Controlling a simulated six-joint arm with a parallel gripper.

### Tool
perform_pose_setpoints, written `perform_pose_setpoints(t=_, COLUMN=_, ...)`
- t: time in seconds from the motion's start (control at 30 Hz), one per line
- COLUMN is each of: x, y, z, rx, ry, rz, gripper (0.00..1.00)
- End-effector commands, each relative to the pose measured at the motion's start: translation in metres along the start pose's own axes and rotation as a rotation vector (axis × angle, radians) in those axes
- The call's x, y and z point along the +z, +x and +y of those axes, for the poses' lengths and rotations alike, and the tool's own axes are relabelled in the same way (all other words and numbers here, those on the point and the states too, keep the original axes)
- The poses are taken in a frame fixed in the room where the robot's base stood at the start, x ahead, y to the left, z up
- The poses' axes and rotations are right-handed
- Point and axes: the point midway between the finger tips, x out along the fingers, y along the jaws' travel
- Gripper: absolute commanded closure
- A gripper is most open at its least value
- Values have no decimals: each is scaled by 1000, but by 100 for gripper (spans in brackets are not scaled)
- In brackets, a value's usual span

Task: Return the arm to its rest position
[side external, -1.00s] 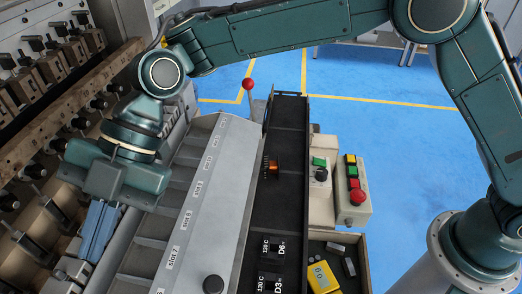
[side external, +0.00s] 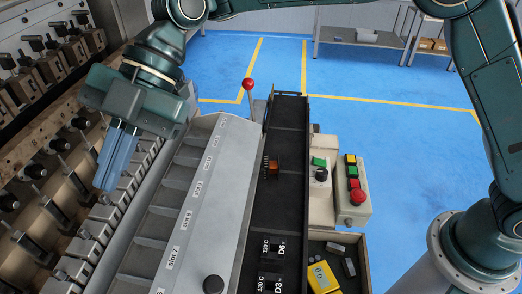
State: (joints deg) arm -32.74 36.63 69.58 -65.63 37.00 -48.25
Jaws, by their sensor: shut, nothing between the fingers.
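My gripper (side external: 106,188) shows at the left in the side external view. Its blue fingers are together, with nothing between them. They point down over the row of grey blocks on the winder's left side, apart from the sloped grey cover (side external: 208,205) with its slot labels. The wrist is tilted, and the arm reaches in from the upper right. Part of the arm is cut off by the top edge of the picture.
A red-knobbed lever (side external: 248,85) stands behind the cover. A black tray (side external: 284,195) holds a copper coil (side external: 273,166) and labelled black pieces. A button box (side external: 353,190) stands to its right. A yellow item (side external: 321,277) lies at the front. Blue floor is open beyond.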

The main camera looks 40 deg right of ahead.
Motion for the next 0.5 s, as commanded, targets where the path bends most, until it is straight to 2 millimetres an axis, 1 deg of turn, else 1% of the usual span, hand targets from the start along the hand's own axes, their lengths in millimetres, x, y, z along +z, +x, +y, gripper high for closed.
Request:
perform_pose_setpoints(t=0.03, x=1, y=-10, z=0, rx=17, ry=27, rz=-17, gripper=100)
perform_pose_setpoints(t=0.17, x=6, y=-38, z=-4, rx=66, ry=126, rz=-73, gripper=100)
perform_pose_setpoints(t=0.27, x=12, y=-64, z=-10, rx=113, ry=222, rz=-123, gripper=100)
perform_pose_setpoints(t=0.37, x=17, y=-90, z=-19, rx=164, ry=324, rz=-171, gripper=100)
perform_pose_setpoints(t=0.5, x=25, y=-124, z=-36, rx=238, ry=468, rz=-236, gripper=100)
